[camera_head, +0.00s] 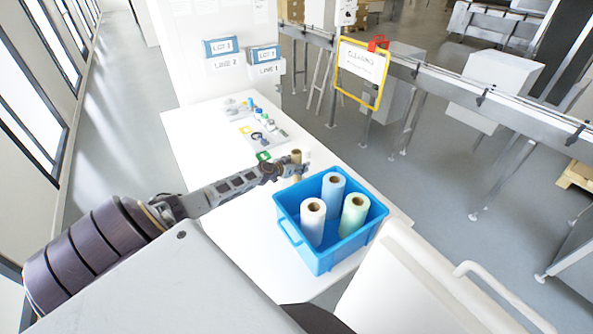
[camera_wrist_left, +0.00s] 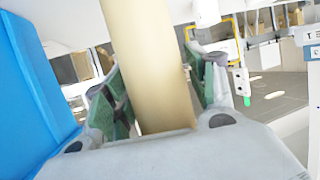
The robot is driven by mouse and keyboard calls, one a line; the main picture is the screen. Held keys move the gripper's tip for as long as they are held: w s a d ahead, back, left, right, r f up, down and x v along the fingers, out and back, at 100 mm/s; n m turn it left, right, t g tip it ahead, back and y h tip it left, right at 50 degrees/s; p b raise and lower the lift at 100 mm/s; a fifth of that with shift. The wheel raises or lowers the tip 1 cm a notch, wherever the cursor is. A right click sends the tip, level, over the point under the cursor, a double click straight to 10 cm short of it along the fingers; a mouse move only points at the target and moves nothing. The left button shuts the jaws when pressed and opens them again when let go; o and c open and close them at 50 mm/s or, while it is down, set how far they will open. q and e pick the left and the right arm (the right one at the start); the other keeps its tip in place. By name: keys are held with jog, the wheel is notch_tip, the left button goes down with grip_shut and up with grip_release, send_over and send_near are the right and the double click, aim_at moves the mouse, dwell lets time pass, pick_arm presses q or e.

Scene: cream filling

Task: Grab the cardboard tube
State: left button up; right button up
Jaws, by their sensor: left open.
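The cardboard tube (camera_head: 296,157) is tan and stands on the white table just behind the blue crate. In the left wrist view the tube (camera_wrist_left: 150,65) fills the middle of the picture, between the two green-padded fingers. My left gripper (camera_head: 292,170) is open, with one finger on each side of the tube. The tube's lower part is hidden by the gripper in the head view. My right gripper is not in view.
The blue crate (camera_head: 288,232) beside the gripper holds three upright rolls (camera_head: 312,220). Small bottles and parts lie farther back on the white table (camera_head: 200,150). A yellow-framed cleaning sign (camera_head: 362,64) hangs by the conveyor. The table left of the crate is clear.

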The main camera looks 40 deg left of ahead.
pick_arm(q)
jog(key=shift+x, duration=1)
jog(key=shift+s, duration=0.1)
jog(key=shift+c, duration=0.4)
jog(key=c, duration=0.7)
